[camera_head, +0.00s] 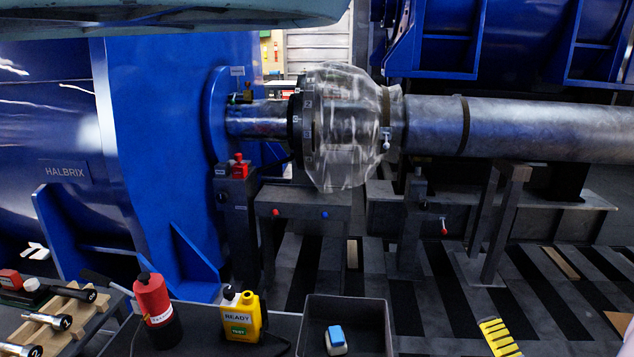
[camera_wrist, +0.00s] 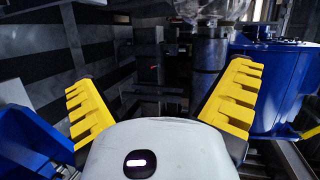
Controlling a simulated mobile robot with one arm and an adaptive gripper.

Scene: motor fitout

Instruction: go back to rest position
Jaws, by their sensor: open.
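My gripper (camera_wrist: 160,88) shows in the wrist view with its two yellow ribbed fingers spread wide apart. Nothing is between the fingers, and the white gripper body fills the bottom middle. In the head view one yellow finger of my gripper (camera_head: 499,338) shows at the bottom right edge, to the right of the dark bin. The other finger and most of the arm are out of that view. The gripper touches nothing that I can see.
A dark bin (camera_head: 375,309) holds a blue-and-white block (camera_head: 336,340). Left of it stand a yellow bottle (camera_head: 247,314) and a red-capped container (camera_head: 152,298). Tools lie on a wooden rack (camera_head: 72,304). Behind are a blue motor (camera_head: 150,150), wrapped coupling (camera_head: 345,125) and shaft (camera_head: 540,128).

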